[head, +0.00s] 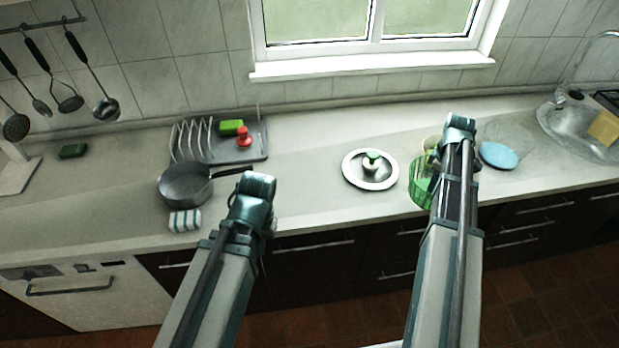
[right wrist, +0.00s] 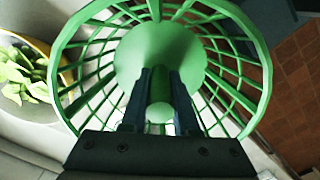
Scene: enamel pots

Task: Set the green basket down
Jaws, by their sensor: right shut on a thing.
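The green basket (head: 419,184) is at the counter's front edge in the head view, partly hidden behind my right arm. In the right wrist view the basket (right wrist: 252,45) fills the middle, with an openwork round wall and a solid centre. My right gripper (right wrist: 160,78) is shut on the upright part at the basket's centre. I cannot tell whether the basket touches the counter. My left gripper (head: 258,198) is beside the dark pan, its fingers hidden.
A bowl of green pieces (right wrist: 22,78) stands close left of the basket in the wrist view. A round plate with a green-topped object (head: 371,168), a blue disc (head: 498,155), a dark pan (head: 186,184) and a dish rack (head: 255,148) stand on the counter (head: 310,195).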

